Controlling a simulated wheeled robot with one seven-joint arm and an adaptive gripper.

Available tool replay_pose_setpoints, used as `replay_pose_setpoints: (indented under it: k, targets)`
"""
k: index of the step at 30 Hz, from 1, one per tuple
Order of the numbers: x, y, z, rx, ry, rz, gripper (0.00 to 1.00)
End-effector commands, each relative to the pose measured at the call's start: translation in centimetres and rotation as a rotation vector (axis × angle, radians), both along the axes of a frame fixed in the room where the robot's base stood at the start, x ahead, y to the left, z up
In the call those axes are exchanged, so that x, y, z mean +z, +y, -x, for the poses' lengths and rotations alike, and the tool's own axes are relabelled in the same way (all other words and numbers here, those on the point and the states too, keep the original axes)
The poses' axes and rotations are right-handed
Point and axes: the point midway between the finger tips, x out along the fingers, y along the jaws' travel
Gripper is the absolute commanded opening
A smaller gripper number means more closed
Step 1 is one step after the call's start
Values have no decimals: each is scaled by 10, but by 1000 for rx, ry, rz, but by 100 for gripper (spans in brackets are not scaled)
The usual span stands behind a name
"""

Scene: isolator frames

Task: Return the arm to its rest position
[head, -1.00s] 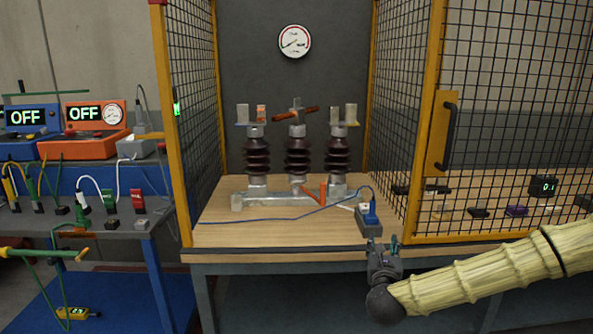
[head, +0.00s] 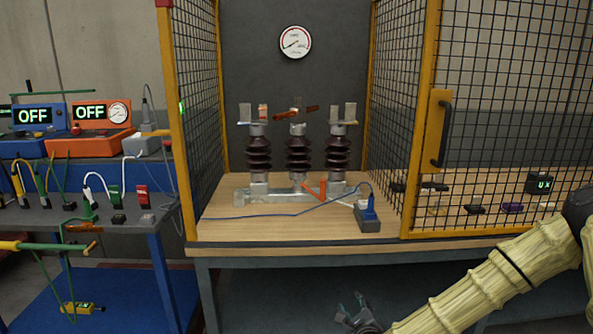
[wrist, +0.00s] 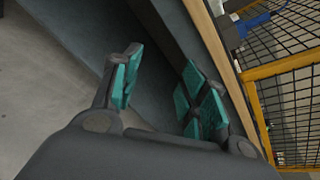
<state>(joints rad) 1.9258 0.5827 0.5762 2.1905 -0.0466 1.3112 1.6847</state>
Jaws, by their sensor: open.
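My gripper (head: 354,304) is low at the bottom of the head view, below and in front of the wooden bench's front edge. My arm in its pale yellow ribbed sleeve reaches in from the right. In the wrist view my gripper (wrist: 160,90) shows its two green-padded fingers spread apart with nothing between them. Beyond the fingers are the bench's grey side and the floor. The wrist itself is partly cut off by the lower edge of the head view.
The wooden bench (head: 300,231) carries the isolator with brown insulators (head: 298,155) and a blue-grey clamp box (head: 367,218). The mesh door (head: 440,130) stands at right. A side table (head: 100,222) with cables and OFF-display units is at left. Dark space lies under the bench.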

Motion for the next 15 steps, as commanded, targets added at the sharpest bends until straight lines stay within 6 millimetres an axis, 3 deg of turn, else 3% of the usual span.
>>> replay_pose_setpoints:
  k: [1,6,15]
  targets:
    - [-24,10,17,66,50,87,43]
    - [-97,31,81,322,203,404,43]
    - [-198,29,213,854,408,904,43]
